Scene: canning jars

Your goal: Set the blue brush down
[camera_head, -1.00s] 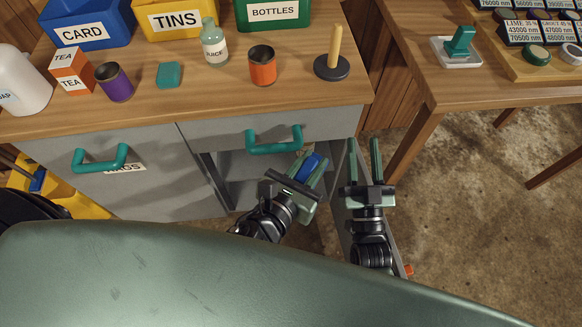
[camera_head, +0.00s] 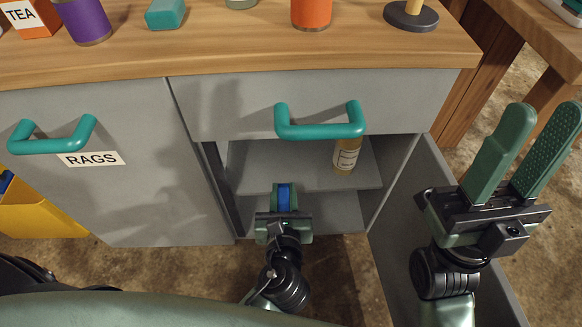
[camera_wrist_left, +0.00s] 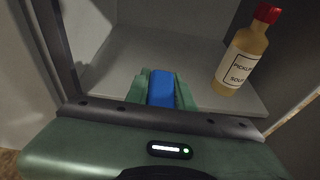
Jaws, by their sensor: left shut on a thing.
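The blue brush (camera_head: 284,196) is held between the fingers of my left gripper (camera_head: 284,190), at the open front of the grey cabinet. Only its blue part shows; it also shows in the left wrist view (camera_wrist_left: 161,88), where the green fingers flank it in front of the shelf. I cannot tell whether the brush touches the shelf. My right gripper (camera_head: 528,155) is open and empty at the right, by the open cabinet door.
A bottle (camera_head: 346,155) with a red cap and a pickle label stands on the cabinet shelf (camera_wrist_left: 125,60), right of my left gripper. A drawer with a teal handle (camera_head: 320,130) is above the opening. The open door (camera_head: 425,220) is at the right.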

